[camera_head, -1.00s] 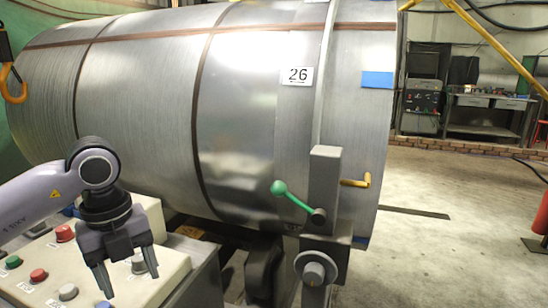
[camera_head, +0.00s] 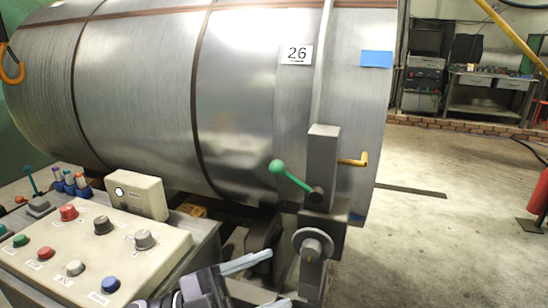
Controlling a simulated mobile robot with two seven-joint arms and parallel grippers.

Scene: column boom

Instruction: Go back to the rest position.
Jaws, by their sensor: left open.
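My left gripper (camera_head: 279,279) is at the bottom edge of the head view, a little left of the middle. Its two grey fingers point right and are spread apart, with nothing seen between them. Part of the gripper and the rest of the arm are cut off by the bottom edge. My right gripper is out of view.
A sloped control panel (camera_head: 124,245) with coloured buttons stands at the left. A large metal drum (camera_head: 240,90) marked 26 fills the back. A green-knobbed lever (camera_head: 292,178) and a round knob (camera_head: 312,246) stick out in front. Open floor (camera_head: 440,240) lies to the right.

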